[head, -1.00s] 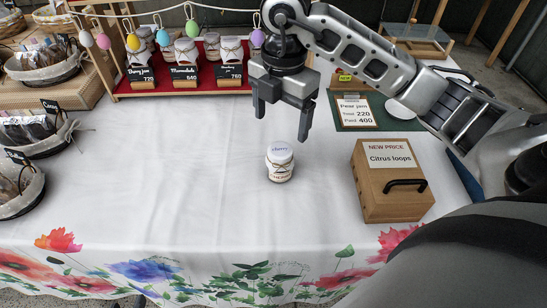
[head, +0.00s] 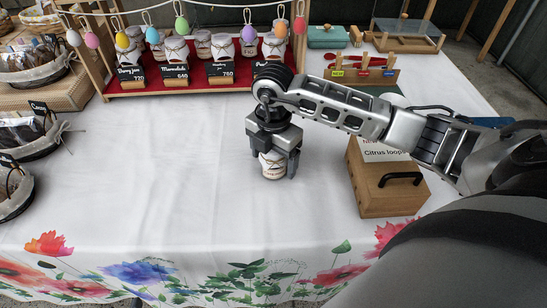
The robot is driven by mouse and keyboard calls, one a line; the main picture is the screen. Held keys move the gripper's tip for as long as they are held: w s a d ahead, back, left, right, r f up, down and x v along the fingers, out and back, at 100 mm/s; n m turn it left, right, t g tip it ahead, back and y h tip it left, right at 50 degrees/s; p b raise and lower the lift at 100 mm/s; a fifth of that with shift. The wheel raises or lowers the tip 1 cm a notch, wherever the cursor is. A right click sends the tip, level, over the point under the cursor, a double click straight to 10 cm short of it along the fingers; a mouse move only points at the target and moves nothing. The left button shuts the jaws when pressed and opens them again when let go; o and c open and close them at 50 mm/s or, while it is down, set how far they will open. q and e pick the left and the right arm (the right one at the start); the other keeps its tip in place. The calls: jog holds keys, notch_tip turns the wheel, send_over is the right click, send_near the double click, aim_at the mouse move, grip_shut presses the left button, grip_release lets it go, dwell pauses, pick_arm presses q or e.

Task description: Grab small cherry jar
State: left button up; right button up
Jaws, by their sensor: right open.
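The small cherry jar (head: 272,168) stands upright on the white tablecloth, near the middle of the table. Its lid and upper part are hidden by my right gripper; its lower body and part of the label show. My right gripper (head: 275,167) is lowered over the jar from above, with one finger at the jar's left and one at its right. The fingers are open around it; whether either touches the glass I cannot tell. My left gripper is not in view.
A wooden Citrus loops box (head: 388,190) stands close to the right. A red-lined shelf (head: 190,80) with jars, price cards and hanging eggs is at the back. Baskets (head: 40,140) line the left edge. The cloth left of the jar (head: 150,180) is clear.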

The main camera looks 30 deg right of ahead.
jog(key=shift+f, duration=0.7)
jog(key=c, duration=1.2)
jog(key=shift+r, duration=0.1)
